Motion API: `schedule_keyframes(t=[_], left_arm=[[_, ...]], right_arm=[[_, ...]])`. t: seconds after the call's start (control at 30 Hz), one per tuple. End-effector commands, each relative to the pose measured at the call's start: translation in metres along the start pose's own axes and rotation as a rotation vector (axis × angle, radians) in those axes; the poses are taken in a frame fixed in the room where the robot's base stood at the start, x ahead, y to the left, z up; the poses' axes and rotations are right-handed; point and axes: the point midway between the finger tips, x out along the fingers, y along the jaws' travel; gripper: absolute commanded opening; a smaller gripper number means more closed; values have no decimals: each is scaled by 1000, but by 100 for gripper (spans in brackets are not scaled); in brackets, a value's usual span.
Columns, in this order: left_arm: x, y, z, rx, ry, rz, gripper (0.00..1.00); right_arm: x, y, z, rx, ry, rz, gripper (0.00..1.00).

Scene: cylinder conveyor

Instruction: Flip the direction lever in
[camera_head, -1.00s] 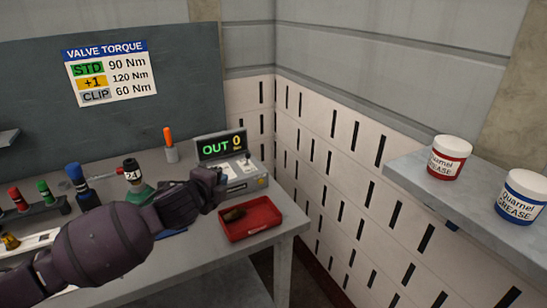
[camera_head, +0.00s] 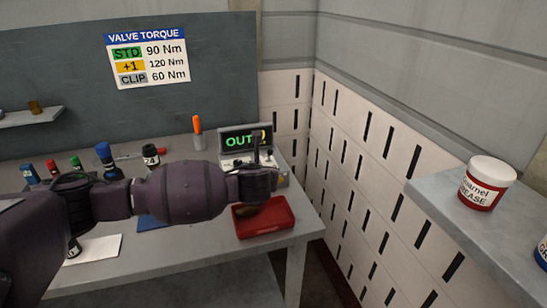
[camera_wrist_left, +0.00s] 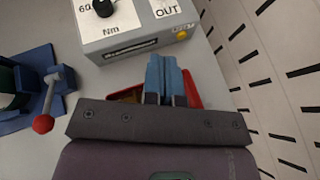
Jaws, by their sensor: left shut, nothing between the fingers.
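A grey control box (camera_head: 282,180) stands at the back right of the bench. In the left wrist view the box (camera_wrist_left: 125,38) shows a black knob (camera_wrist_left: 103,8), an OUT label (camera_wrist_left: 166,12) and a yellow button (camera_wrist_left: 181,35).
A red tray (camera_head: 275,222) with a dark object lies below my left gripper. A blue fixture (camera_wrist_left: 62,84) with a red-ball handle (camera_wrist_left: 43,124) is left of the box. A slotted wall (camera_head: 350,160) and a shelf with a grease tub (camera_head: 487,184) are at the right.

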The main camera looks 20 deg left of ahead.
Motion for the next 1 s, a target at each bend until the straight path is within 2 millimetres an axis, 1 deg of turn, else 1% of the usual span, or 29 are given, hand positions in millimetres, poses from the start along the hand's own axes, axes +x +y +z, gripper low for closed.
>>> schedule_keyframes(t=[0.17,0.43,0.57,0.67,0.77,1.0], left_arm=[[0,0,0,40,-1,-1,0],[0,-1,0,39,-1,-2,0],[4,-1,0,38,-1,-1,0],[12,-1,0,38,-1,-2,0],[25,-1,0,37,-1,-1,0],[59,-1,0,37,-1,-1,0]], right_arm=[[1,-1,-2,2,5,-2,43],[3,-1,-9,1,18,-2,43],[3,-1,-9,1,19,-2,43],[3,-1,-8,1,17,-2,43],[2,-1,-5,2,13,-1,43],[0,-1,6,3,-3,1,43]])
